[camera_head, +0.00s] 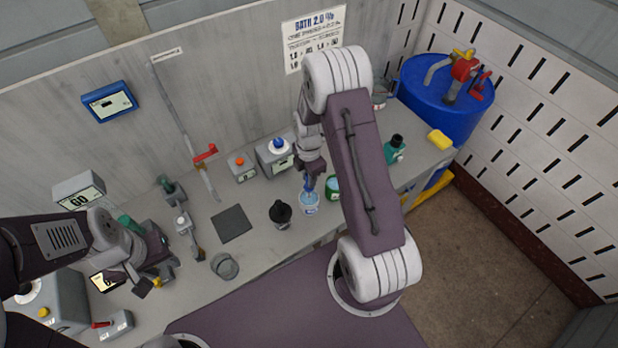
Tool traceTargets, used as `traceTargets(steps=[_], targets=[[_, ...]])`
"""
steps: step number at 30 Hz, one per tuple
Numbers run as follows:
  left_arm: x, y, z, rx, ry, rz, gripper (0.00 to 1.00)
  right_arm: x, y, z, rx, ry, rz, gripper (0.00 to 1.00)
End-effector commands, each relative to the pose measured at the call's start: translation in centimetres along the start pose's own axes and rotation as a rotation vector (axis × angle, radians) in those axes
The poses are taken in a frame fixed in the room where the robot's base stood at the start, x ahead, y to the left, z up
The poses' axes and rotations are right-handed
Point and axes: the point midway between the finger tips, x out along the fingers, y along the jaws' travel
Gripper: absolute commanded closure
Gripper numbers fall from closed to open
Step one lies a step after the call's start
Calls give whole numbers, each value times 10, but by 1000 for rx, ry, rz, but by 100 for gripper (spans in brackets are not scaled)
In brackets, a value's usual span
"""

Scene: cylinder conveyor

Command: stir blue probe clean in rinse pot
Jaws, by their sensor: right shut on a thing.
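The rinse pot (309,209), a small white cup with pale blue liquid and a label, stands on the grey bench near the middle. My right gripper (312,175) is above it, pointing down, and is shut on the blue probe (310,184). The probe's lower end reaches into the mouth of the pot; how deep the tip sits cannot be seen. My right arm hides part of the bench to the right of the pot. My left gripper (157,275) is at the left over the bench, with its fingers apart and nothing visible between them.
A green cup (332,187) stands close right of the pot, and a black-topped bottle (280,214) to its left. A teal bottle (394,151), yellow sponge (440,139) and blue drum (430,99) are right.

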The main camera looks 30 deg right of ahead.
Motion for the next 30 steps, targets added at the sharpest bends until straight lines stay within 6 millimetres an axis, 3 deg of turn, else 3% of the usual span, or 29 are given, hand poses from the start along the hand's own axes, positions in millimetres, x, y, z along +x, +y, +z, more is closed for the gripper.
traceTargets(steps=[8, 22, 30], targets=[[-7, 0, -1, 0, 0, 0, 64, -9, 0, 0, 0, 0, 0, 100], [-45, 1, -5, 0, 0, 0, 64, -55, 0, 0, 0, 0, 1, 100], [-44, 1, -4, 0, 0, 0, 64, -55, 0, 0, 0, 0, 0, 100]])
